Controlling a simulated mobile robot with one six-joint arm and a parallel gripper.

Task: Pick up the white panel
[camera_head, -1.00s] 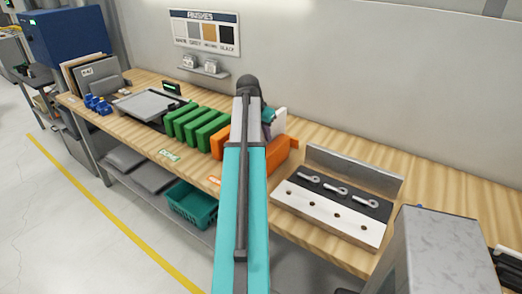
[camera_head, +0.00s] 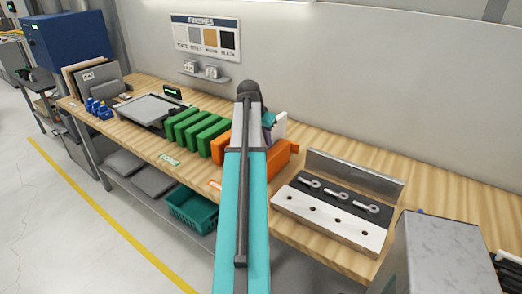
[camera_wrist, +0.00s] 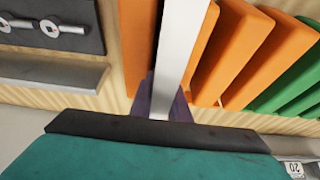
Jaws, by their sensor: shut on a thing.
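The white panel (camera_wrist: 183,55) stands edge-on in the wrist view, a narrow pale strip running up from between the purple fingers. My gripper (camera_wrist: 165,100) is shut on it, with its teal body filling the bottom of that view. In the head view the panel (camera_head: 280,124) shows as a small white patch just right of my arm's far end, above the orange blocks. My gripper (camera_head: 268,120) is mostly hidden there behind my arm. I cannot tell whether the panel's lower edge touches anything.
Orange blocks (camera_wrist: 232,50) stand close beside the panel, with green blocks (camera_wrist: 290,80) beyond. A fixture with a black strip and several metal clamps (camera_head: 338,196) lies to the right on the wooden bench. The wall with a finishes board (camera_head: 205,38) is behind.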

